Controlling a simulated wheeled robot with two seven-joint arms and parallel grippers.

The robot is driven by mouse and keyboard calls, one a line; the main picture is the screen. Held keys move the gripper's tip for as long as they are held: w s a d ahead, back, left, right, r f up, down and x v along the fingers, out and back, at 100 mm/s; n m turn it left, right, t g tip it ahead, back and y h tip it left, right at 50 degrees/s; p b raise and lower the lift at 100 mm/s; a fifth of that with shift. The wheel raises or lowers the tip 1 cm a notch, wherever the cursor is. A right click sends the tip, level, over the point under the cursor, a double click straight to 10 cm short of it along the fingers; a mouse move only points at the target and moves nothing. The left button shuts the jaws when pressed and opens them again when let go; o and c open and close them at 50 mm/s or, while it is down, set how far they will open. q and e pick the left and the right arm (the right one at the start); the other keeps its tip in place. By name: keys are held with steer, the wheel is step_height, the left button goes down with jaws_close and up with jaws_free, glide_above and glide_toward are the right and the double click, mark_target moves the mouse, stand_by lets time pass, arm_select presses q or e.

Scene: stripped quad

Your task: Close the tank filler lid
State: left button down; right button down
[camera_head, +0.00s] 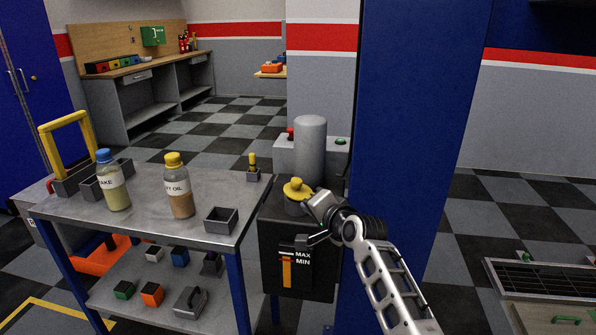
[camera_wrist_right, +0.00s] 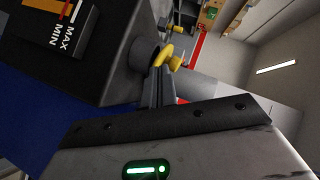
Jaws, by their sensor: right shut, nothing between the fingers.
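The black tank (camera_head: 282,245), with MAX and MIN marks, stands right of the metal cart; it also shows in the right wrist view (camera_wrist_right: 110,70). The yellow filler lid (camera_head: 297,188) is over the short dark filler neck (camera_head: 295,207) on the tank's top. In the right wrist view the lid (camera_wrist_right: 168,56) is at the end of the neck (camera_wrist_right: 146,52); I cannot tell if it is fully seated. My right gripper (camera_wrist_right: 158,80) is shut and empty, its fingertips right beside the lid, perhaps touching it. My left gripper is not in view.
A blue pillar (camera_head: 410,140) rises just right of the tank. A grey cylinder (camera_head: 310,145) stands behind the lid. The cart (camera_head: 140,215) at left bears two bottles, a small open box (camera_head: 221,219) and a yellow-handled carrier (camera_head: 67,145).

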steer(key=s+d+f+n+h, duration=0.1)
steer(key=s+d+f, duration=0.3)
steer(key=f, duration=0.3)
steer(key=s+d+f+n+h, duration=0.1)
steer(key=s+d+f, duration=0.2)
steer(key=s+f, duration=0.25)
steer(key=s+d+f+n+h, duration=0.1)
steer(key=s+d+f+n, duration=0.1)
steer(key=s, duration=0.7)
steer(key=s+d+f+n+g+h, duration=0.1)
steer(key=s+d+f+n, duration=0.2)
steer(key=s, duration=0.7)
steer(key=s+d+f+n+g+h, duration=0.1)
steer(key=s+d+f+n, duration=0.1)
steer(key=s+d+f, duration=0.3)
steer(key=s, duration=0.4)
steer(key=shift+s+d+f, duration=0.15)
steer(key=shift+s+f, duration=0.05)
steer(key=shift+f, duration=0.2)
